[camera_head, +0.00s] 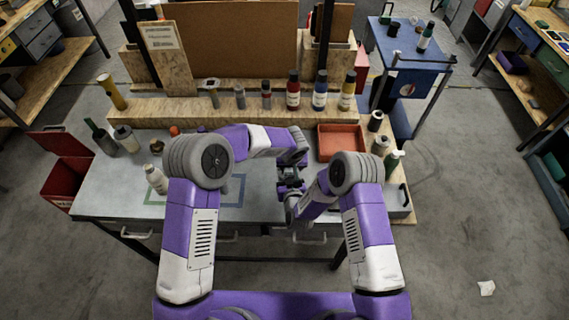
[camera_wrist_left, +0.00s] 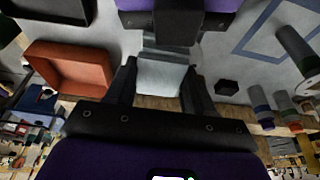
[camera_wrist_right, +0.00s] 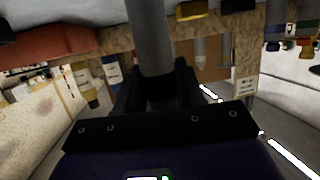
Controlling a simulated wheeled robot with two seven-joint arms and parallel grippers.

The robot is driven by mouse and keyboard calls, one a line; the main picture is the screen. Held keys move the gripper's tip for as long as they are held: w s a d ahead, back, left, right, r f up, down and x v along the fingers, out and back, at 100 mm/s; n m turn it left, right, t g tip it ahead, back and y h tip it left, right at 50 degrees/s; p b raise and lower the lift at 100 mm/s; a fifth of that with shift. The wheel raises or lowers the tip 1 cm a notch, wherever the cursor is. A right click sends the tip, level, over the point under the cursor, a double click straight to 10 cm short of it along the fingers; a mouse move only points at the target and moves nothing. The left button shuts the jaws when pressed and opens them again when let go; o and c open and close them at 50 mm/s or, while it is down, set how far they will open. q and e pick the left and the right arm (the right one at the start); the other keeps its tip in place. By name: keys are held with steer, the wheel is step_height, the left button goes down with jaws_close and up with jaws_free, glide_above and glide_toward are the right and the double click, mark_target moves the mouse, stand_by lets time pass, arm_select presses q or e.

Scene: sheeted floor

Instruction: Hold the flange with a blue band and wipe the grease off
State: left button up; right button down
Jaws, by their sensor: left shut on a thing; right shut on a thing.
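In the head view my left gripper (camera_head: 290,165) and right gripper (camera_head: 293,193) are close together over the middle of the table. In the left wrist view the left gripper (camera_wrist_left: 160,88) is shut on a pale grey, block-like piece (camera_wrist_left: 160,76); I cannot tell if it is cloth. In the right wrist view the right gripper (camera_wrist_right: 152,85) is shut on a smooth grey cylinder (camera_wrist_right: 150,40), which looks like the flange. No blue band or grease is clear on it. In the left wrist view the pale piece lies close to the right gripper; contact is unclear.
An orange-red tray (camera_head: 341,142) stands to the right on the table (camera_head: 130,190). Several banded parts and bottles line the wooden ledge (camera_head: 190,108). A white bottle (camera_head: 156,180) and a dark green bottle (camera_head: 101,137) stand left. The blue-outlined table area (camera_head: 215,192) is bare.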

arm_select(q)
steer(key=shift+d+f, duration=0.1)
steer(key=shift+d, duration=0.25)
steer(key=a, duration=0.4)
step_height(320, 180, up, 8)
stand_by(0.4)
stand_by(0.3)
arm_select(e)
steer(key=c, duration=0.6)
jaws_free()
steer(key=shift+s, duration=0.15)
steer(key=v, duration=1.1)
steer(key=shift+s+d+r, duration=0.1)
steer(key=shift+s+r, duration=0.1)
steer(key=shift+s, duration=0.15)
